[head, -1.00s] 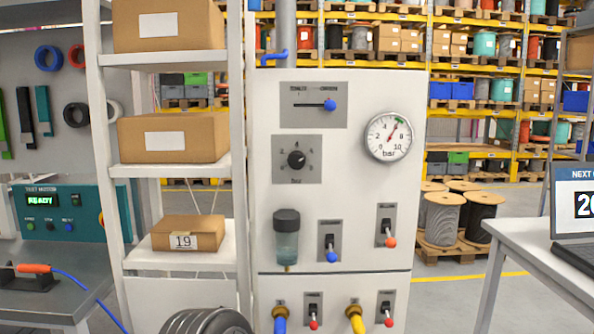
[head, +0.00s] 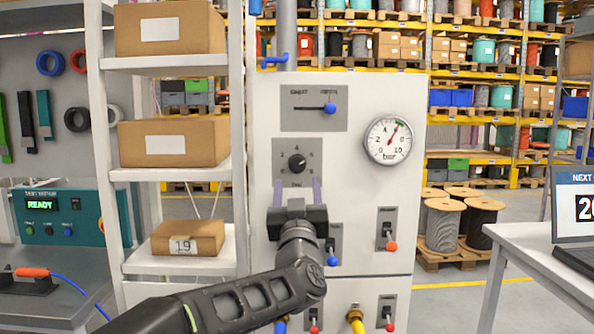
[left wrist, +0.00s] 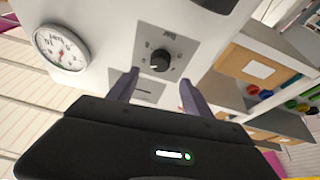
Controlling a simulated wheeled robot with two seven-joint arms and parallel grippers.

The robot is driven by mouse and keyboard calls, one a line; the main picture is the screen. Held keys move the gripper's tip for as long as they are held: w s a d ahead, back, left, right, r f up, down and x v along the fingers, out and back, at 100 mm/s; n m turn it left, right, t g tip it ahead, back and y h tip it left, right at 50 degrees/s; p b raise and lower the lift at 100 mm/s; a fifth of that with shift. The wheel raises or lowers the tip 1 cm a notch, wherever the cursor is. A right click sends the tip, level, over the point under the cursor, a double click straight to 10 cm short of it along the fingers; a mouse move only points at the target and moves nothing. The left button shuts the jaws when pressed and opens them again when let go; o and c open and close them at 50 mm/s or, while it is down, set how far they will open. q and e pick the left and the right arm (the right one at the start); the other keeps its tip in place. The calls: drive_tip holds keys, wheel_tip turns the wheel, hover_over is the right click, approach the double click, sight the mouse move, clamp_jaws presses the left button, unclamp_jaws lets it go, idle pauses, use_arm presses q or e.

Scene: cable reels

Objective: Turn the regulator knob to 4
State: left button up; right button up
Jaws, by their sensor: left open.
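The regulator knob (head: 296,163) is a small black dial on a grey plate with numbers around it, on the white cabinet front. It also shows in the left wrist view (left wrist: 160,61), just beyond the fingertips. My left gripper (head: 297,188) is open, its two purple-grey fingers apart just below the knob and not around it. The left wrist view shows the fingers (left wrist: 158,78) with the knob between and ahead of them. The pressure gauge (head: 388,140) is right of the knob, its red needle pointing up and right. My right gripper is not in view.
A slider with a blue knob (head: 330,108) sits above the regulator. Toggle switches (head: 387,236) are below and to the right. A shelf with cardboard boxes (head: 173,142) stands close on the left. A table with a laptop (head: 575,215) is at the right.

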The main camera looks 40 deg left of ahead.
sight(297, 166)
use_arm(q)
drive_tip(key=p+x, duration=0.2)
drive_tip(key=x, duration=0.5)
drive_tip(key=shift+w+a+r+p, duration=0.1)
drive_tip(key=shift+w+a+p, duration=0.1)
drive_tip(key=shift+w+p, duration=0.15)
drive_tip(key=shift+c, duration=0.5)
clamp_jaws()
